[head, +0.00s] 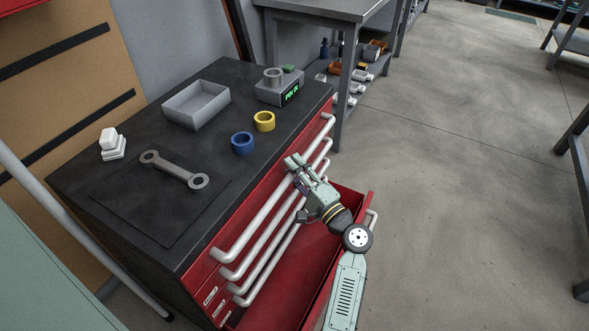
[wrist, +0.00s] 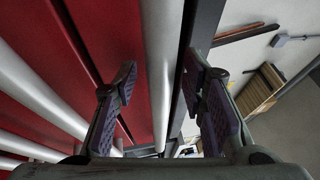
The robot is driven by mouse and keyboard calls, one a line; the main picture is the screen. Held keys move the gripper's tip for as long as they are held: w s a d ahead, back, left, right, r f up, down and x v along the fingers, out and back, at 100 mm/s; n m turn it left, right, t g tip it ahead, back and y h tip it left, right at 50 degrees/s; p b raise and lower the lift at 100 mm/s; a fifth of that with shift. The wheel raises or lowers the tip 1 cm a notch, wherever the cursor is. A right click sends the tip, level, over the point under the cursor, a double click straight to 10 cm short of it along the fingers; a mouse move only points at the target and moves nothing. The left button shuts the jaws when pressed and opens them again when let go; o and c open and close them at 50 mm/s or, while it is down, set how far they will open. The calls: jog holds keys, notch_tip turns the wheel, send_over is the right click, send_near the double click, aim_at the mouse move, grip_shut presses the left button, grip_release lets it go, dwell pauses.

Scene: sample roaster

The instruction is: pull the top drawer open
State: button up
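The top drawer's long pale handle (head: 252,218) runs along the upper front of the red cabinet (head: 205,272). The top drawer appears closed. My gripper (head: 296,165) is at the far half of this handle, reaching in from the right. In the wrist view my gripper (wrist: 165,95) is open, with one finger on each side of a pale bar (wrist: 162,60), the handle nearest the dark top edge. Gaps show between the bar and both fingers. Part of the handle is hidden behind the gripper in the head view.
A lower drawer (head: 318,262) stands open beneath my arm. More handles run below the top one. On the black top (head: 110,200) are a wrench (head: 174,170), grey tray (head: 196,105), blue ring (head: 242,143), yellow ring (head: 264,121) and scale (head: 281,92).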

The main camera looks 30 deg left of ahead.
jog(key=shift+c, duration=0.2)
grip_shut()
dwell(0.6)
